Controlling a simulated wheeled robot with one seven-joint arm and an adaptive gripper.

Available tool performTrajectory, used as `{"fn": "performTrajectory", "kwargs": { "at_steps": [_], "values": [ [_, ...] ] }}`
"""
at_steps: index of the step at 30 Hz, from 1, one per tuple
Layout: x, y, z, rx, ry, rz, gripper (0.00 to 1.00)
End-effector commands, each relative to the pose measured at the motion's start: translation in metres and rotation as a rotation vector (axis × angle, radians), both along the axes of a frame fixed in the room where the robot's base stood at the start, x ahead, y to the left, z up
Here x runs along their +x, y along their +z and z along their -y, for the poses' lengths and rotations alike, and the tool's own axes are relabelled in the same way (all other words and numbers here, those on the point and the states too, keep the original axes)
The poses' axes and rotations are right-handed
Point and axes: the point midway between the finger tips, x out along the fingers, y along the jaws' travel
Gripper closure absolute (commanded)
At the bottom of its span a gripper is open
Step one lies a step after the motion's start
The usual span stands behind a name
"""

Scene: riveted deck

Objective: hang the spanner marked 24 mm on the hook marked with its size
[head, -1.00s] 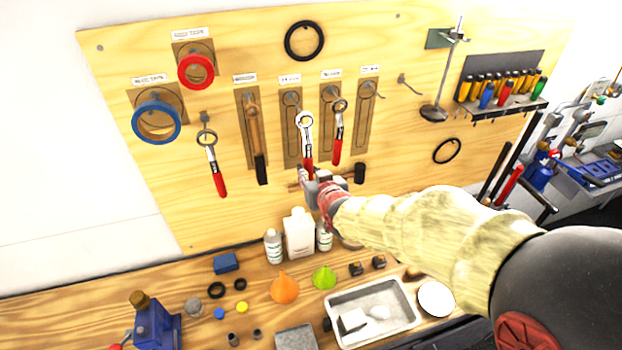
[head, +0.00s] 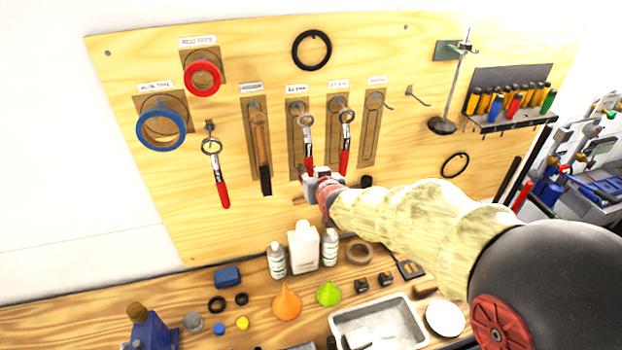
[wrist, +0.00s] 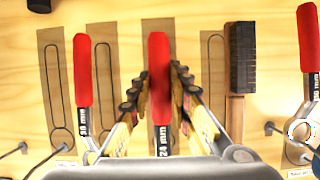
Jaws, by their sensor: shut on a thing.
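My gripper (head: 311,176) is shut on the red handle of the 24 mm spanner (head: 308,150). In the wrist view the jaws (wrist: 160,95) close around this spanner (wrist: 159,75), whose dark shaft reads "24 mm"; its ring end is hidden behind my gripper. In the head view its ring is up, in front of the second backing panel from the left in the row (head: 296,165). That panel's label (head: 298,90) is blurred here. The ring appears slightly below the hook, and I cannot tell whether it touches it.
Another red-handled spanner (head: 346,150) hangs just right, close to my jaws. The rightmost panel (head: 370,135) is empty. Bottles (head: 303,245) and a metal tray (head: 345,318) stand on the bench below.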

Motion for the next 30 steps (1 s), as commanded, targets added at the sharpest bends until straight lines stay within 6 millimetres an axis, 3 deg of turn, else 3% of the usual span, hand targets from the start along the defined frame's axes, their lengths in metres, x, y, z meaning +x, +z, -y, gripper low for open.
{"fn": "performTrajectory", "kwargs": {
  "at_steps": [9, 30],
  "values": [
    [0.016, -0.006, -0.003, 0.001, 0.000, 0.003, 1.00],
    [0.019, -0.007, -0.004, 0.001, 0.000, 0.003, 1.00]
  ]
}}
